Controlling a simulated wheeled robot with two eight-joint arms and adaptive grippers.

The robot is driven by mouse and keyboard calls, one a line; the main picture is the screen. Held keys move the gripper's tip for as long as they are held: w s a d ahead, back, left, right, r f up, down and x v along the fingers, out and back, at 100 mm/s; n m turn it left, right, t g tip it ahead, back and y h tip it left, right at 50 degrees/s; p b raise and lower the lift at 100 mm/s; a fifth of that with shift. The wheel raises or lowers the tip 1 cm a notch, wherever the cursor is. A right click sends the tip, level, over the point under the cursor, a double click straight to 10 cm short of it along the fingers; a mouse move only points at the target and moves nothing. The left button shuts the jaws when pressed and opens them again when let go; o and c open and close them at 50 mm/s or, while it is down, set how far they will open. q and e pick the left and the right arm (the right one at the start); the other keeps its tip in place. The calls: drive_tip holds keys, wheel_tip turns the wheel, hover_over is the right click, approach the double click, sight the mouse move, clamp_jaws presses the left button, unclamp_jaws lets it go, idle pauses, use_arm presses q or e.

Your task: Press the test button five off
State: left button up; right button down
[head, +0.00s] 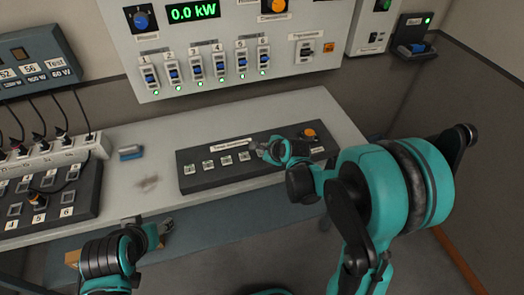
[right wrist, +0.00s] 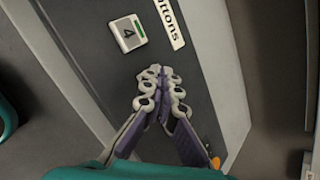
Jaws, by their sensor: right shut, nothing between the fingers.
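The dark test-button panel (head: 215,178) lies on the bench with a row of small pale buttons. The right wrist view shows the button marked 4 (right wrist: 127,34), with a green strip along one edge. Button five cannot be made out; my right gripper covers that part of the row. My right gripper (head: 268,151) is shut and empty over the panel, just past button 4; its closed tips also show in the right wrist view (right wrist: 163,84). Whether the tips touch the panel is unclear. My left gripper (head: 162,229) is low at the bench's front edge, its fingers too small to judge.
An orange knob (head: 309,133) sits at the panel's right end. A wall panel (head: 215,83) behind carries several blue switches with green lamps and a display reading 0.0 kW. A power strip (head: 60,150) and a dark socket box (head: 75,205) stand left. A blue block (head: 130,153) lies between.

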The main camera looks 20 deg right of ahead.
drive_tip(key=shift+r, duration=0.15)
wheel_tip(320, 180, up, 6)
drive_tip(key=p, duration=0.4)
drive_tip(key=shift+p, duration=0.4)
drive_tip(key=s+r+n+g+h, duration=0.1)
drive_tip(key=s+r+n, duration=0.2)
drive_tip(key=s+n, duration=0.9)
drive_tip(key=s+r+n+g+h, duration=0.1)
drive_tip(key=s+r+n, duration=0.2)
drive_tip(key=s+n, duration=0.9)
drive_tip(key=shift+s+d+r, duration=0.15)
drive_tip(key=shift+d+r, duration=0.15)
drive_tip(key=shift+d, duration=0.05)
